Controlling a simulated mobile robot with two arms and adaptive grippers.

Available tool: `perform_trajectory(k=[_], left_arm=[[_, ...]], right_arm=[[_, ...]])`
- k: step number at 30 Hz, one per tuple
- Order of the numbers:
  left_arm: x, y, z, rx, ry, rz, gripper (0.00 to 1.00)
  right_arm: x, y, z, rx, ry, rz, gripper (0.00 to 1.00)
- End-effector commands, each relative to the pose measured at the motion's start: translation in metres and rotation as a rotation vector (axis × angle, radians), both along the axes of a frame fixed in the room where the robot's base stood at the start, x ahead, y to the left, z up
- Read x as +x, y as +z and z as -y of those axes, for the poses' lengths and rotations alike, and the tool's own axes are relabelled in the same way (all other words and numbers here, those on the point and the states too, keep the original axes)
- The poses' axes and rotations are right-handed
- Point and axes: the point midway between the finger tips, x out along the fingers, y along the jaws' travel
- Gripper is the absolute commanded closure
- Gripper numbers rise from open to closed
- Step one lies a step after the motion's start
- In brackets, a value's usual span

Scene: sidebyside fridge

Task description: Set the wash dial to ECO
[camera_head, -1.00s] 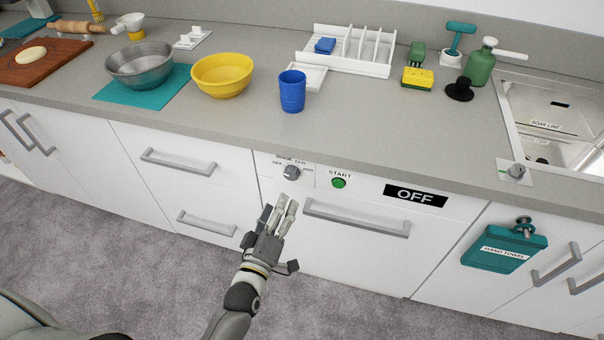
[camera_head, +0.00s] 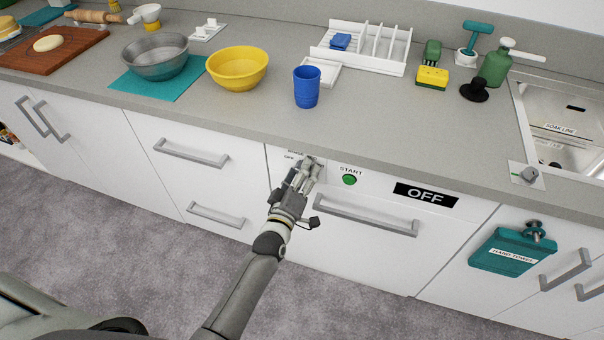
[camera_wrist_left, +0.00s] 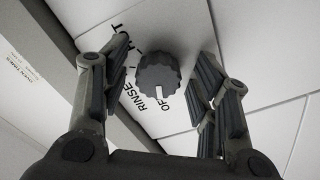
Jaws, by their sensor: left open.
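The wash dial is a dark, ridged round knob (camera_wrist_left: 158,76) in the left wrist view, on a white panel. The ECO label cannot be made out there. My left gripper (camera_wrist_left: 166,80) is open, with one finger on each side of the dial and gaps showing. In the head view my left gripper (camera_head: 304,174) is in front of the dial panel and mostly hides the dial.
A green START button (camera_head: 349,180) and a black OFF display (camera_head: 425,195) are right of the dial. A bar handle (camera_head: 366,215) runs below them. The counter edge overhangs above, with a blue cup (camera_head: 306,88) on top. The floor in front is clear.

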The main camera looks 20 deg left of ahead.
Motion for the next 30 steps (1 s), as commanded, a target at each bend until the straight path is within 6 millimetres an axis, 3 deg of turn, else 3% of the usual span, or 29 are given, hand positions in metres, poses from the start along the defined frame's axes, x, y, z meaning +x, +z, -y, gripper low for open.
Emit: perform_trajectory(k=[2, 13, 23, 30], left_arm=[[-0.0001, 0.0002, 0.0001, 0.0, 0.0, 0.0, 0.45], [-0.0003, 0.0002, 0.0, 0.0, 0.0, 0.0, 0.9], [-0.0003, 0.0006, -0.0002, 0.056, 0.0, 0.002, 0.9], [-0.0003, 0.0004, -0.0009, 0.21, 0.0, 0.006, 0.9]], right_arm=[[-0.0003, 0.0, -0.0001, 0.0, 0.0, 0.0, 1.0], [-0.0013, -0.0001, -0.0015, 0.001, 0.004, -0.002, 1.0], [-0.0025, 0.0026, -0.0052, 0.006, 0.004, -0.004, 1.0], [-0.0029, 0.009, -0.006, 0.007, 0.003, -0.005, 1.0]])
